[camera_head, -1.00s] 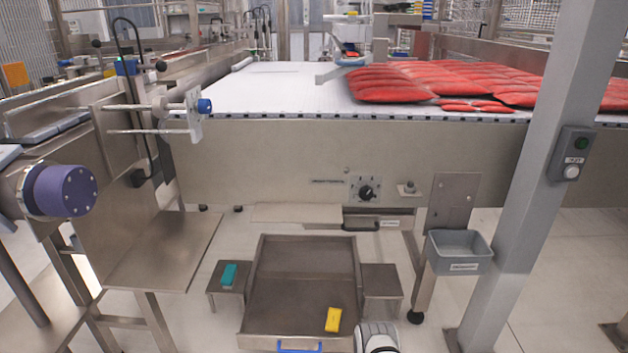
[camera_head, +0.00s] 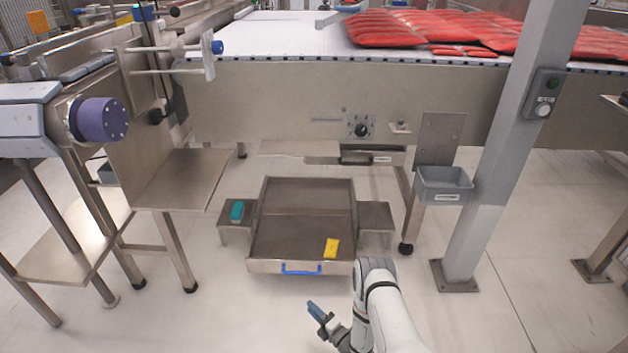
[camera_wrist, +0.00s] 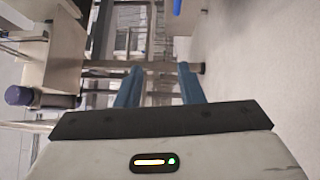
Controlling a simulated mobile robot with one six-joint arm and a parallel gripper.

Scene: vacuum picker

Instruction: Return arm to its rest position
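My gripper (camera_head: 316,312) is low in the head view, in front of the steel tray (camera_head: 303,224) and apart from it, its blue fingers pointing up and left. In the wrist view, the two blue fingers (camera_wrist: 160,82) stand apart with nothing held between them. My white arm is bent at the lower middle of the head view, its elbow just right of the tray's front edge. A yellow block (camera_head: 331,248) lies at the tray's front right. A teal block (camera_head: 237,211) sits on the small side stand left of the tray.
A conveyor (camera_head: 280,38) with red packs (camera_head: 430,27) crosses the back. A grey post (camera_head: 490,170) with a switch box (camera_head: 543,94) and a grey bin (camera_head: 444,184) stand right. A steel bench (camera_head: 182,180) stands left. Floor in front of the tray is clear.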

